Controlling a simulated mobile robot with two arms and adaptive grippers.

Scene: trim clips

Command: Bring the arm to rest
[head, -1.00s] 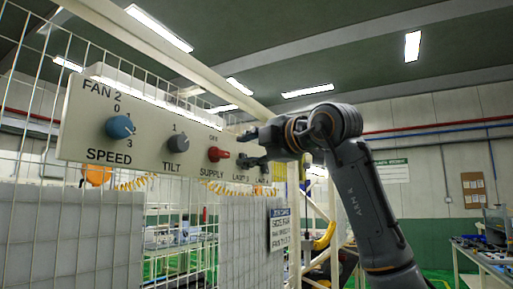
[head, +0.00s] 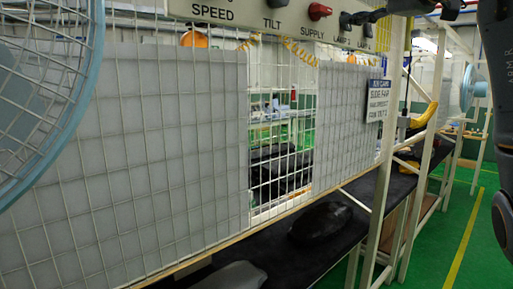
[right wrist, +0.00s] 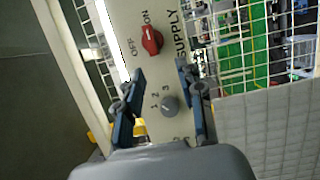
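In the head view my right gripper (head: 440,9) shows only in part at the top right edge, cut off by the frame. My right arm (head: 495,80) is at the right edge. In the right wrist view the two blue-grey fingers of the right gripper (right wrist: 160,72) are apart with nothing held between them. A grey knob marked 1, 2, 3 (right wrist: 169,105) on the panel shows in the gap, and I cannot tell its distance from the fingers. My left gripper is not in view.
The control panel (head: 235,14) with the red SUPPLY knob (head: 319,11) crosses the top of the head view. A wire fence (head: 150,150) hangs below it. A blue fan (head: 40,90) is at left. A dark bench (head: 335,245) lies below, with green floor (head: 480,240) open at right.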

